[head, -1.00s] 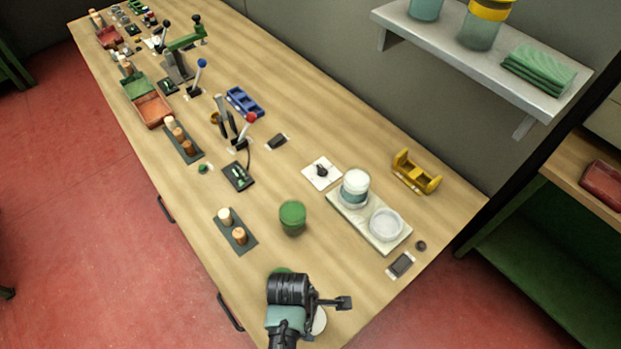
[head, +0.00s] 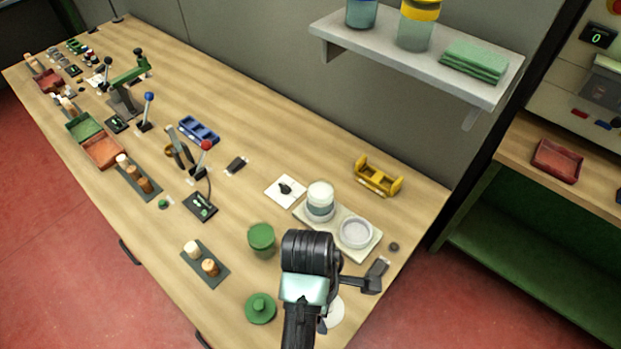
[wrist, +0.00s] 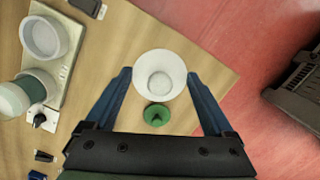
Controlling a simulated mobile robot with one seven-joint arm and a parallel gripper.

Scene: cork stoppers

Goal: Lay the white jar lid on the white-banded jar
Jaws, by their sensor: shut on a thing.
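The white jar lid (wrist: 160,72) is a round disc with a raised centre, held between my gripper's (wrist: 159,76) two blue fingertips in the wrist view. In the head view the lid (head: 334,311) shows only partly beside my gripper (head: 328,318), whose fingers are mostly hidden by the wrist. The white-banded jar (head: 320,204) stands upright on a pale plate (head: 371,252), up the bench from my gripper. It also shows at the left edge of the wrist view (wrist: 34,88). Its top looks pale; I cannot tell how deep the opening is.
A white round dish (head: 356,232) sits beside the jar on the plate. A yellow holder (head: 378,176) stands behind the plate. A shelf (head: 400,62) overhangs the back.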

